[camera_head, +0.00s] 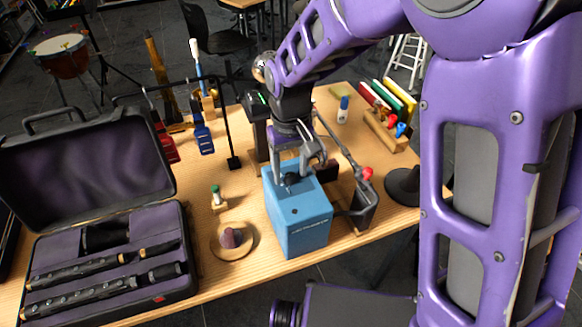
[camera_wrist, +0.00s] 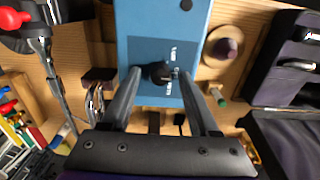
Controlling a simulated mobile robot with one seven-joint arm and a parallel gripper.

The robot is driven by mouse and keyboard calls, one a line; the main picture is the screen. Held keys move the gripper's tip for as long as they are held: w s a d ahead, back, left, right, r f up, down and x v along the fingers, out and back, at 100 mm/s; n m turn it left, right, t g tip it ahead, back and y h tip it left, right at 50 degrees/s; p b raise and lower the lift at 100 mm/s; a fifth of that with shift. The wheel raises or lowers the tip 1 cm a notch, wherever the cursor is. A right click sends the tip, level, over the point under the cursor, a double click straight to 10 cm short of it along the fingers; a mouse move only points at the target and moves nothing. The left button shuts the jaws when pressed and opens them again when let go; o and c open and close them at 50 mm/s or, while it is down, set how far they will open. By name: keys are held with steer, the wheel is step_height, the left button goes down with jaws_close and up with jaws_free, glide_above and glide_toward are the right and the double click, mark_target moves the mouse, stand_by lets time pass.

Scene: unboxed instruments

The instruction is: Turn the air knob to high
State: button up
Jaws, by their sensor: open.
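A blue box (camera_head: 299,222) stands on the wooden table near its front edge, and it also fills the top middle of the wrist view (camera_wrist: 150,35). A black knob (camera_wrist: 160,72) sits on its top face with small pale lettering around it, too small to read surely. The knob shows in the head view (camera_head: 291,179) below my gripper. My gripper (camera_head: 298,178) is open above the box. In the wrist view its two fingers (camera_wrist: 162,92) stand on either side of the knob, with visible gaps. I cannot tell whether the fingertips touch the box top.
An open black instrument case (camera_head: 185,230) lies at the left. A wooden dish (camera_head: 256,240) with a purple object (camera_head: 232,238) is left of the box. A metal arm with a red ball (camera_head: 367,173) stands close at its right. A small green-topped bottle (camera_head: 215,189) stands behind the dish.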

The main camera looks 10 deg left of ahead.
steer(key=shift+f, duration=0.1)
jaws_close()
steer(key=shift+m, duration=0.4)
steer(key=m, duration=1.1)
steer(key=shift+p, duration=0.3)
stand_by(0.5)
jaws_free()
